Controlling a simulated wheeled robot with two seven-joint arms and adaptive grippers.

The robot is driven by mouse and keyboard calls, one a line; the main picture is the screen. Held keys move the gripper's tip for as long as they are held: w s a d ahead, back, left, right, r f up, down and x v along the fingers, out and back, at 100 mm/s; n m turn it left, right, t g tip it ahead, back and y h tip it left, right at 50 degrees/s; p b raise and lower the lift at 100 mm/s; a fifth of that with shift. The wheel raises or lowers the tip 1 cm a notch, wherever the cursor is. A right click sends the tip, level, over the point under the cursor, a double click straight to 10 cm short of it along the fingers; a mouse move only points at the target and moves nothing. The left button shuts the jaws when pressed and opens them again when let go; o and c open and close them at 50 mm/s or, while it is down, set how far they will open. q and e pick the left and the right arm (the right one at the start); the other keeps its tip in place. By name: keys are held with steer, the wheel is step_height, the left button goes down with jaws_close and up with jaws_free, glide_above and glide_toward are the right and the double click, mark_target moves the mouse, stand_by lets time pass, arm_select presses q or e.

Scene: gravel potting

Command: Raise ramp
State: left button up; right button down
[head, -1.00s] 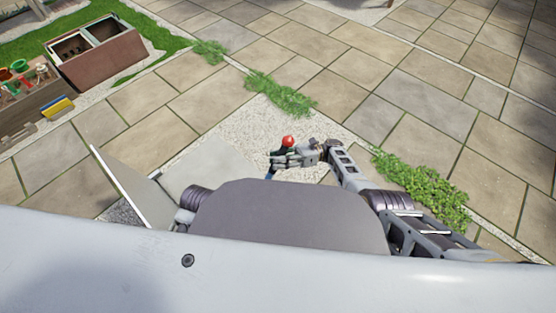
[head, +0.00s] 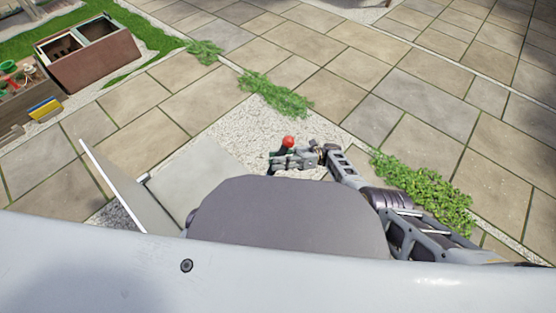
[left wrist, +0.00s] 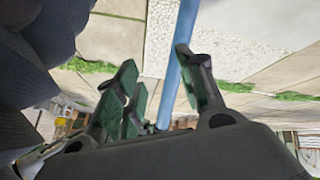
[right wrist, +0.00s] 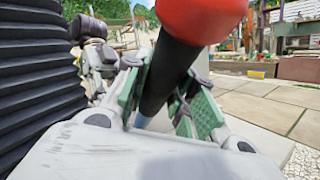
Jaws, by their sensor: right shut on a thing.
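A lever with a red knob (head: 289,141), black grip (right wrist: 165,75) and blue shaft (left wrist: 172,65) stands in front of me. My right gripper (head: 277,160) is shut on the black grip, just below the knob. My left gripper (left wrist: 158,95) shows only in its wrist view; its green-padded fingers are apart, with the blue shaft passing between or behind them. I cannot tell whether they touch it. A pale grey panel (head: 122,190), possibly the ramp, is tilted up at the left in the head view, beside a flat grey slab (head: 205,172). Its lower part is hidden by my body.
White gravel (head: 255,125) lies beyond the lever. Green plants (head: 275,93) edge it, with a leafy clump (head: 425,182) at the right. A brown planter box (head: 95,57) and a bench with pots (head: 20,85) stand at the far left. Paving beyond is clear.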

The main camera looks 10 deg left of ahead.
steer(key=shift+w+d+r, duration=0.1)
steer(key=shift+w, duration=0.15)
steer(key=c, duration=1.4)
jaws_free()
steer(key=shift+o, duration=1.2)
steer(key=shift+s, duration=0.1)
steer(key=shift+s, duration=0.1)
